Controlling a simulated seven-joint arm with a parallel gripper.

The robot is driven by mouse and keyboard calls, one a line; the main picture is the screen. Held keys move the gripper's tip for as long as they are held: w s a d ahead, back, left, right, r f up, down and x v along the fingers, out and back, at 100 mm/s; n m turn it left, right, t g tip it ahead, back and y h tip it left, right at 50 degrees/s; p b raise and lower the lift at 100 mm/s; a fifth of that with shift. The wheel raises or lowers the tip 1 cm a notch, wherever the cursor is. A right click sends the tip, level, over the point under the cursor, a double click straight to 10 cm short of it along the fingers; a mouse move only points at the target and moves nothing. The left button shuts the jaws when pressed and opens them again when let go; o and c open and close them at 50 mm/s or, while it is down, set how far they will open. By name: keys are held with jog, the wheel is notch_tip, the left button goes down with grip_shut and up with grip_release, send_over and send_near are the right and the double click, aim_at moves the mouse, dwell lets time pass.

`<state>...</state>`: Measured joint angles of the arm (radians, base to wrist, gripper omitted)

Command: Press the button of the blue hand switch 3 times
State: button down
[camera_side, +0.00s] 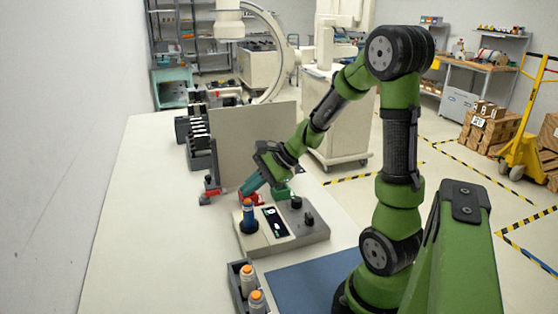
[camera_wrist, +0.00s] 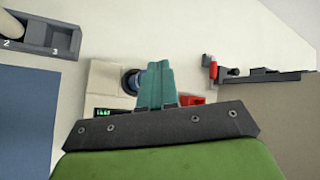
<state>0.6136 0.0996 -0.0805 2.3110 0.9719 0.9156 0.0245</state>
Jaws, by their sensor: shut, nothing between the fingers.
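The blue hand switch (camera_side: 248,216) stands upright in the left part of a grey console (camera_side: 262,243), with a small orange part at its top. In the wrist view, part of the switch (camera_wrist: 131,82) shows as a dark blue round shape beside the fingers, partly hidden by them. My gripper (camera_side: 244,192) is shut and empty, its teal fingers slanting down to just above the switch's top. I cannot tell whether the tips touch the button. The shut fingers (camera_wrist: 154,66) also show in the wrist view.
A holder (camera_side: 236,285) with grey, orange-topped hand switches stands in front, beside a blue mat (camera_side: 305,284). The console also bears a display and black knobs. A beige panel (camera_side: 255,133) and a dark rack (camera_side: 199,152) stand behind. The table's left side is clear.

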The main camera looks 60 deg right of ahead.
jog(key=shift+f, duration=0.15)
dwell(0.7)
jog(key=shift+f, duration=0.3)
jog(key=shift+f, duration=0.4)
dwell(0.5)
dwell(0.4)
jog(key=shift+r, duration=0.85)
jog(key=shift+r, duration=2.55)
dwell(0.3)
